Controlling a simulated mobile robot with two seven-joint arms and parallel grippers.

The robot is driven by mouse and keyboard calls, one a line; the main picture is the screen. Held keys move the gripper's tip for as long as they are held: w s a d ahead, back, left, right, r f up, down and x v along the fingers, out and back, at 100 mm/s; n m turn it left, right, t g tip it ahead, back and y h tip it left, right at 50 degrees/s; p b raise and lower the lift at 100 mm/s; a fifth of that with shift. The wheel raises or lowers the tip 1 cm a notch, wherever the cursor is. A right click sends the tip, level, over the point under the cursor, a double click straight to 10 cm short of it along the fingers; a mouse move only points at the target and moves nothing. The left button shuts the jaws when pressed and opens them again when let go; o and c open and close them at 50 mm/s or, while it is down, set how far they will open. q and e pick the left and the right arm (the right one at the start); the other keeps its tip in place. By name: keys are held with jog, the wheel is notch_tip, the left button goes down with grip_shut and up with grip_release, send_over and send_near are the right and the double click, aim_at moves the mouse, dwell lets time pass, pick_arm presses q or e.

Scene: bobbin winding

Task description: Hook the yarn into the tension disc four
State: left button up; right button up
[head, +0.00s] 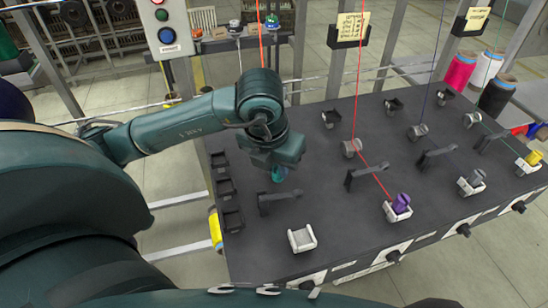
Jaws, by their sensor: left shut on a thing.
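My left gripper (279,174) points down over the left part of the dark bench (330,215). Its teal fingertips are small and partly hidden. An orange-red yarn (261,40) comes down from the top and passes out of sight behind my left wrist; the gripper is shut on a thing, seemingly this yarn. Grey tension discs stand on the bench, one at centre (351,148) and one farther right (417,132). Any disc under my left gripper is hidden. I cannot tell which disc is number four. My right gripper is not in view.
A red yarn (360,80) runs by the centre disc to a purple bobbin (401,203). An empty white cradle (302,239) stands at the front. Dark guide posts (278,201) stand nearby. A grey bobbin (475,177) and yellow bobbin (534,158) sit to the right.

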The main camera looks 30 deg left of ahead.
pick_arm(q)
jog(key=shift+s+d+f, duration=0.1)
jog(key=shift+f, duration=0.05)
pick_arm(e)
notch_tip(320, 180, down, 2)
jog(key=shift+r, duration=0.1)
pick_arm(q)
jog(key=shift+w+d+p+v, duration=0.2)
jog(key=shift+p+v, duration=0.7)
jog(key=shift+v, duration=0.35)
jog(key=shift+w+d+p+v, duration=0.1)
jog(key=shift+d+p+v, duration=0.05)
jog(key=shift+p+v, duration=0.95)
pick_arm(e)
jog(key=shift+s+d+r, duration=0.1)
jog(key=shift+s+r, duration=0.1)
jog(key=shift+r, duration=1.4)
pick_arm(q)
jog(key=shift+s+r, duration=0.1)
jog(key=shift+r, duration=0.1)
